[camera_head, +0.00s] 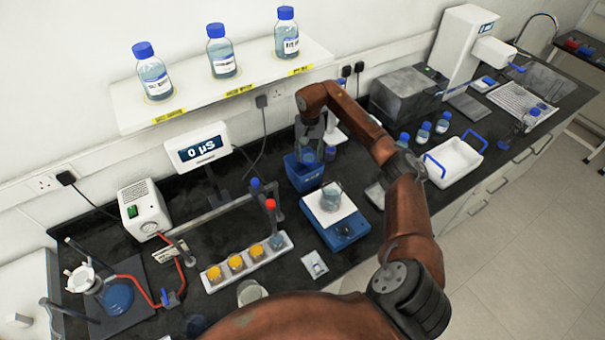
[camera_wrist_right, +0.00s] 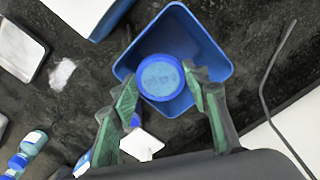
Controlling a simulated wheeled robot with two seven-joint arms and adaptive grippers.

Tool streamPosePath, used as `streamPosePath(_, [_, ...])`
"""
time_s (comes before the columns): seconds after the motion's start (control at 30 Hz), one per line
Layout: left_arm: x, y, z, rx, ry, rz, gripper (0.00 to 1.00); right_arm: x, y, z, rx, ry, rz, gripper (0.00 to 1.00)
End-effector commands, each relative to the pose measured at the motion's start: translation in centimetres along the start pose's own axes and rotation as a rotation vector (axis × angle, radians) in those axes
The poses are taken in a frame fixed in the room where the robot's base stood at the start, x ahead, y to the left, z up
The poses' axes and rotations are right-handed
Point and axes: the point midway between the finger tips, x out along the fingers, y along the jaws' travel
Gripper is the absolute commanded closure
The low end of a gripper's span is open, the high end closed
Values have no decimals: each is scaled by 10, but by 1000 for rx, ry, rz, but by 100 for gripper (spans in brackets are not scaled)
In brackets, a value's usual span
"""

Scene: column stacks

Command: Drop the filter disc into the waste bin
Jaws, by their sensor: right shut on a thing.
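The filter disc (camera_wrist_right: 160,78), round with a blue rim and paler blue face, is between the fingers of my right gripper (camera_head: 309,142), which is shut on it. In the right wrist view the disc lies within the outline of the square, open blue waste bin (camera_wrist_right: 212,58). In the head view the bin (camera_head: 304,181) stands on the black bench directly below the gripper. The exact height of the disc relative to the bin's rim is hard to tell. My left gripper is not in view.
A blue balance (camera_head: 345,235) with a beaker (camera_head: 331,197) stands close in front of the bin. A small bottle (camera_head: 330,153) is just right of the bin. A white tray (camera_head: 458,160) and several bottles are further right. A meter display (camera_head: 203,148) stands left.

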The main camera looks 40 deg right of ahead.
Motion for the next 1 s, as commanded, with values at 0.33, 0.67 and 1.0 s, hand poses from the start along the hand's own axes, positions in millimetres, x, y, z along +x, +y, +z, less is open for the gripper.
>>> streamPosePath(0.33, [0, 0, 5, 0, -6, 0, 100, 0, 0, 0, 0, 1, 0, 49])
streamPosePath(0.67, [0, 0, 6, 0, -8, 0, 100, 0, 0, 0, 1, 1, 0, 37])
streamPosePath(1.0, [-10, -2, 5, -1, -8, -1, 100, -21, 1, -1, 2, 4, 1, 37])
